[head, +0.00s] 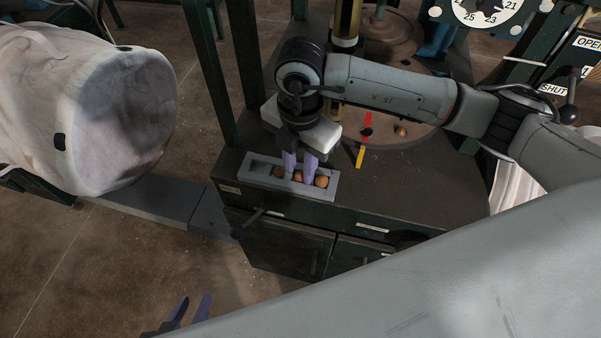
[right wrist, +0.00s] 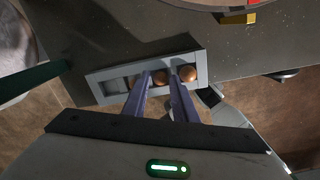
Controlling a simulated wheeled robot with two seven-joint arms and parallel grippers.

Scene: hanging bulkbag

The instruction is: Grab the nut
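A grey tray (head: 262,172) with a row of compartments stands at the front edge of the dark cabinet top. Brown nuts lie in it: one at the left (head: 278,172), one in the middle (head: 298,176) and one at the right (head: 321,181). My right gripper (head: 299,177) points down into the tray, its purple fingers apart on either side of the middle nut, which also shows in the right wrist view (right wrist: 160,77). Contact with the nut cannot be told. The fingers partly hide the nuts. My left gripper (head: 190,311) is open and empty, low over the floor.
Another nut (head: 401,131) lies on the round plate (head: 385,150) behind, near a red and a yellow marker. Green posts (head: 207,65) rise left of the tray. A white bulk bag (head: 85,110) hangs at the left. A lever (head: 570,98) stands at the right.

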